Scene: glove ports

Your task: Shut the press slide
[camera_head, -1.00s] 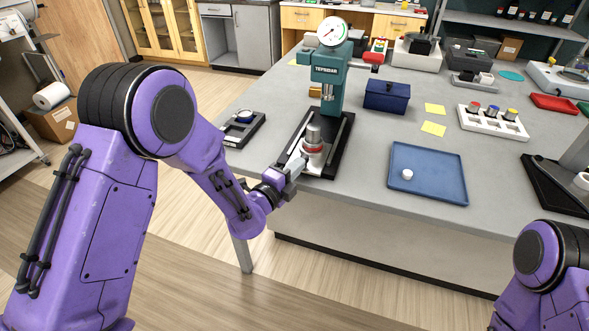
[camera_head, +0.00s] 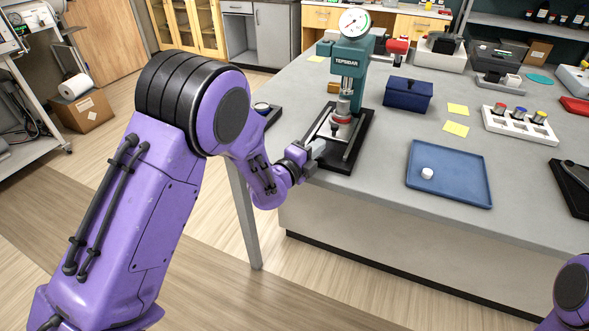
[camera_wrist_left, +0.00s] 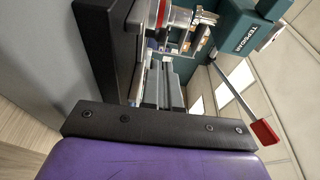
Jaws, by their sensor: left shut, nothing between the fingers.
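The teal press (camera_head: 351,57) stands on the bench with a round dial on top and a black base (camera_head: 355,150). Its slide (camera_head: 326,131) carries a metal piece with a red ring (camera_head: 341,119). The piece is at the press column, below the ram; whether they touch is unclear. The ringed piece also shows in the left wrist view (camera_wrist_left: 163,14). My left gripper (camera_head: 317,148) is shut and empty at the front end of the slide, seemingly against it; contact is hard to see. In the wrist view its fingers (camera_wrist_left: 158,85) point toward the press. My right gripper is out of view.
A blue tray (camera_head: 450,188) with a small white piece lies right of the press. A dark blue box (camera_head: 408,93) and yellow notes (camera_head: 456,128) are behind it. In the wrist view the press lever has a red handle (camera_wrist_left: 264,131).

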